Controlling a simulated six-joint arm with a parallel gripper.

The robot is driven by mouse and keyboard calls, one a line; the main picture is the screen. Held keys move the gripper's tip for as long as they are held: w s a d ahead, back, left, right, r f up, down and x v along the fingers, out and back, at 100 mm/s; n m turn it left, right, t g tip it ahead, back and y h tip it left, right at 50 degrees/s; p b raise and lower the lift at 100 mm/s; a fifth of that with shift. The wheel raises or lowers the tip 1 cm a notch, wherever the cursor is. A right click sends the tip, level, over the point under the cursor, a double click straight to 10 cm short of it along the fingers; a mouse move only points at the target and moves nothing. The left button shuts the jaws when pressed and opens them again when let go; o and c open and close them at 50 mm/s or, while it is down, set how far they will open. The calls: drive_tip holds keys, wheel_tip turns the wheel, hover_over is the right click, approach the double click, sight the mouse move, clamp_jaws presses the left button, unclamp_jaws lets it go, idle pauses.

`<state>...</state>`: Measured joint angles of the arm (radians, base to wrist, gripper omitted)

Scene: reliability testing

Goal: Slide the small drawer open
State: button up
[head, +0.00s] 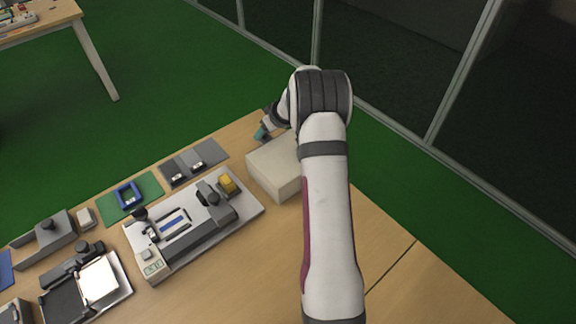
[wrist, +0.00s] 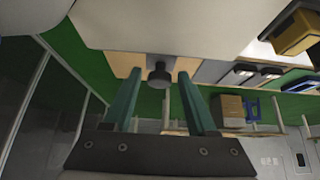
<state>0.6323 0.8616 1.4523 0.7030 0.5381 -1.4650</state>
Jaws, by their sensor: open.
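A cream box-shaped drawer unit (head: 272,170) stands near the far edge of the table, partly hidden by my arm. In the wrist view its pale body (wrist: 170,28) fills the top of the picture. A dark round knob (wrist: 159,74) shows just beyond its edge. My gripper (wrist: 160,78) is open, with one teal finger on each side of the knob and a visible gap to each. In the head view the teal gripper (head: 262,132) is at the far side of the box. The knob and drawer front are hidden there.
A grey fixture (head: 190,228) with a yellow block (head: 227,184) stands left of the box. A dark grey mat (head: 193,163) and a green mat with a blue frame (head: 128,195) lie farther left. Glass panels (head: 390,70) stand beyond the table. The table's right part is clear.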

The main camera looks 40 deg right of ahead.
drive_tip(key=shift+w, duration=0.1)
drive_tip(key=c, duration=0.7)
drive_tip(key=w, duration=1.1)
drive_tip(key=o, duration=0.7)
wheel_tip(320, 180, up, 5)
